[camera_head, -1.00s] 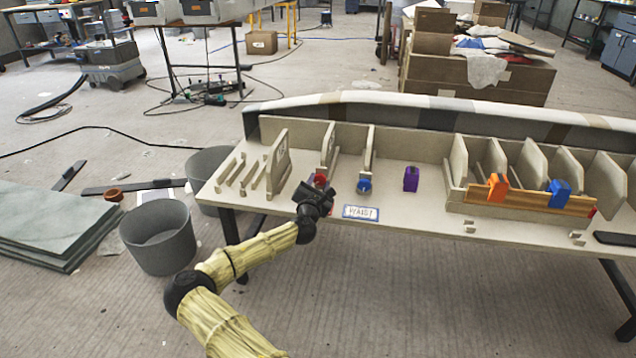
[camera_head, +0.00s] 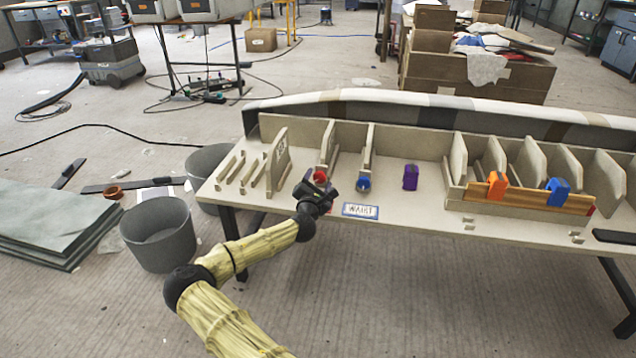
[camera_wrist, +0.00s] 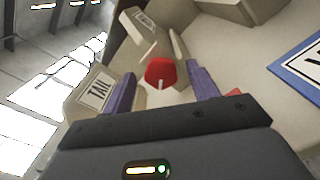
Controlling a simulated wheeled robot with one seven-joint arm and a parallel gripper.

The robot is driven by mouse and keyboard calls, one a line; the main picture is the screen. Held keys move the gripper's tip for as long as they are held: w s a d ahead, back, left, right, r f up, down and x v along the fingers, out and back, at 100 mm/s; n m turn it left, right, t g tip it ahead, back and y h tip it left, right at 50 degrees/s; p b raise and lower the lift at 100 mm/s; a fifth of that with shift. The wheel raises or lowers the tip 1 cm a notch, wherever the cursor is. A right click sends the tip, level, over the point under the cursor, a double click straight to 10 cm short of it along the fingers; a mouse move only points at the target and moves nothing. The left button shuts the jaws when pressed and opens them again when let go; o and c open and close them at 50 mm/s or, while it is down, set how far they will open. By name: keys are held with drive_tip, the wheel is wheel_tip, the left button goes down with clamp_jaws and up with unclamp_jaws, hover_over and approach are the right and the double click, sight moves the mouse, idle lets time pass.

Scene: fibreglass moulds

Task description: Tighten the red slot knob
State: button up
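The red slot knob (camera_head: 320,176) sits on the cream bench near its left end, partly hidden behind my gripper in the head view. In the wrist view the red knob (camera_wrist: 161,72) is a faceted red head with a pale line below it, between and beyond my two purple-grey fingertips. My gripper (camera_wrist: 163,88) is open, its fingers spread on either side of the knob with a gap showing at each. In the head view my gripper (camera_head: 325,188) is low over the bench at the knob. A second red piece (camera_wrist: 232,93) shows beside the right finger.
A blue knob (camera_head: 363,182) and a purple clamp (camera_head: 410,177) stand to the right. Upright cream panels (camera_head: 277,160) rise at the left and behind. A wooden bar with an orange clamp (camera_head: 496,185) and a blue clamp (camera_head: 558,191) lies farther right. The "WAIST" label (camera_head: 360,210) lies in front.

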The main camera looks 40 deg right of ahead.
drive_tip(key=p+v, duration=0.5)
drive_tip(key=v, duration=1.2)
drive_tip(key=shift+a, duration=0.25)
drive_tip(key=shift+s, duration=0.15)
